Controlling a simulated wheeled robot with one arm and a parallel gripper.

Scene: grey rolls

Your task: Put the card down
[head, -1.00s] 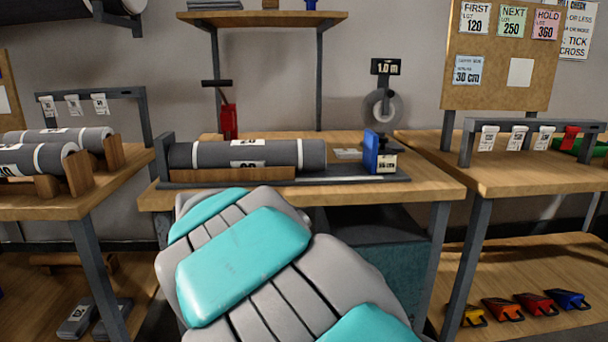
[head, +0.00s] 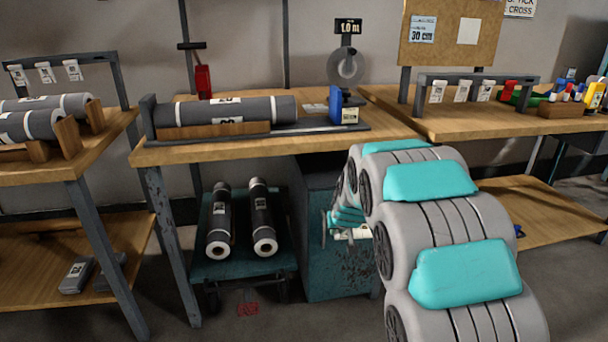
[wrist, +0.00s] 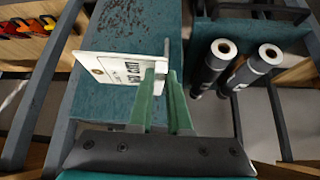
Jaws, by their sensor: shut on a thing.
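My gripper (wrist: 165,85) shows in the wrist view with green fingers shut on a white card (wrist: 112,68) with a hole and dark print, part of it covered by the fingers. In the head view my gripper (head: 338,222) is low, below the workbench top and in front of the teal box, and the card (head: 353,233) shows as a small pale strip under it. My arm partly covers it there. In the wrist view the card appears over the teal surface (wrist: 110,25). Whether it touches anything I cannot tell.
A workbench (head: 230,150) holds a grey roll (head: 225,112) and a blue stop (head: 336,106). Under it, a teal cart (head: 240,268) carries two dark rolls (head: 219,222) beside the rusty teal box (head: 335,275). A table (head: 470,125) with a tag rail stands right.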

